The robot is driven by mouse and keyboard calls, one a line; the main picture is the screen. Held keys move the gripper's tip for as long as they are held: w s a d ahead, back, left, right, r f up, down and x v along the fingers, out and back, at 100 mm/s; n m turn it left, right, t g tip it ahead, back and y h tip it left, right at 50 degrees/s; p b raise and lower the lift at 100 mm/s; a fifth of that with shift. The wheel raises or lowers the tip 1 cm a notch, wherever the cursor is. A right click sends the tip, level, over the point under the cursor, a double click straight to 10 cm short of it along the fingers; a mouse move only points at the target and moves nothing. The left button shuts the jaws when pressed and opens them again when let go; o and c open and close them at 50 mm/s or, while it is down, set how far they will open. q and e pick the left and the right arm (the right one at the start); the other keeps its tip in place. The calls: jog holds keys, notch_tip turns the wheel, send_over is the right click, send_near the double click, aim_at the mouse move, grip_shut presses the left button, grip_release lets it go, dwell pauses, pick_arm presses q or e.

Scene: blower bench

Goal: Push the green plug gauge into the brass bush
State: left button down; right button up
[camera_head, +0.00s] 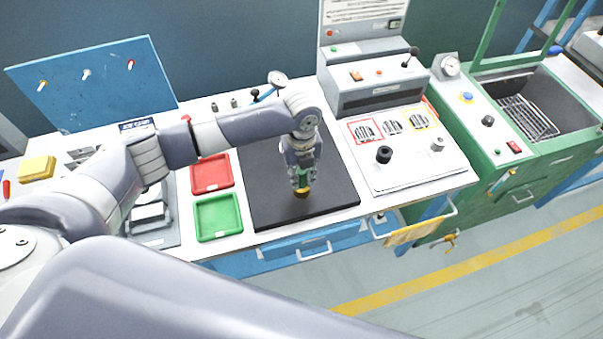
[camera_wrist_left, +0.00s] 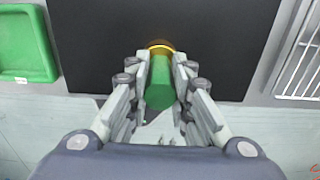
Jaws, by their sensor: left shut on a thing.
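The green plug gauge (camera_wrist_left: 160,84) is held between the fingertips of my left gripper (camera_head: 301,178), which is shut on it. In the head view the gauge shows as a small green part (camera_head: 302,176) between the fingers. The brass bush (camera_head: 301,193) stands on the black mat directly below the gripper. In the left wrist view the bush's golden rim (camera_wrist_left: 160,46) shows at the far end of the gauge. The gauge is in line with the bush, but I cannot tell how deep it sits. My right gripper is not in view.
The black mat (camera_head: 265,200) is otherwise clear. A red tray (camera_head: 211,174) and a green tray (camera_head: 218,216) lie left of it. A white panel (camera_head: 400,172) with a black knob and outlined slots lies to the right. The bench's front edge is close to the bush.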

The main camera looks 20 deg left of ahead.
pick_arm(q)
jog(key=c, duration=1.4)
grip_release()
jog(key=shift+f, duration=0.1)
jog(key=shift+o, duration=0.2)
notch_tip(320, 180, up, 12)
jog(key=shift+r, duration=0.1)
